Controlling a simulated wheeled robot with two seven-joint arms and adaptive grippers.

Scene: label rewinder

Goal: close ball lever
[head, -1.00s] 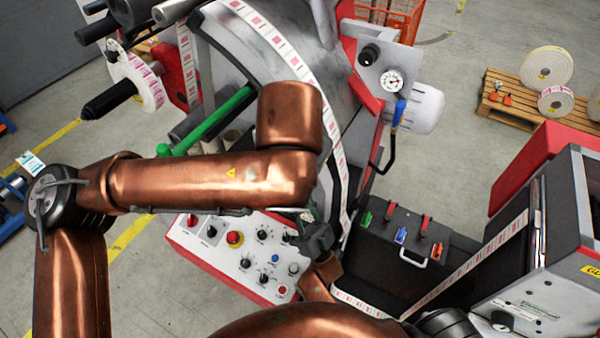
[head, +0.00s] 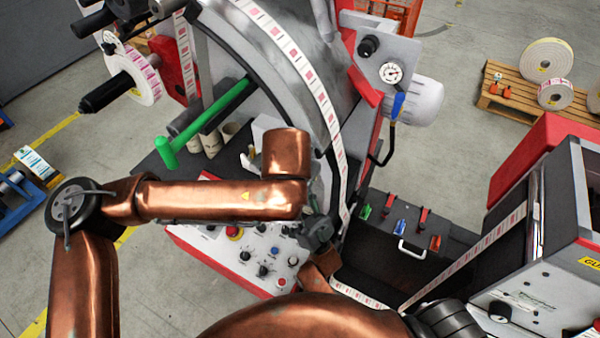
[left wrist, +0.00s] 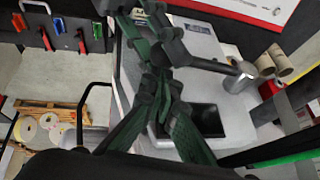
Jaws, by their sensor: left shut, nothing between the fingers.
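The blue lever (head: 398,105) is beside the pressure gauge (head: 391,73) on the grey machine, in the upper middle of the head view. It stands close to upright. I cannot make it out in the left wrist view. My left gripper (head: 318,232) is dark green-grey and partly covered by my copper arm. It is well below and left of the lever, apart from it, over the control panel's right edge. The left wrist view shows its fingers (left wrist: 152,25) together and empty. My right gripper is not in view.
The control panel (head: 250,250) lies under my left arm. A green T-shaped bar (head: 205,115) sticks out at left. A black box (head: 408,240) with coloured toggles is at right. A bent black handle (head: 384,150) hangs below the gauge.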

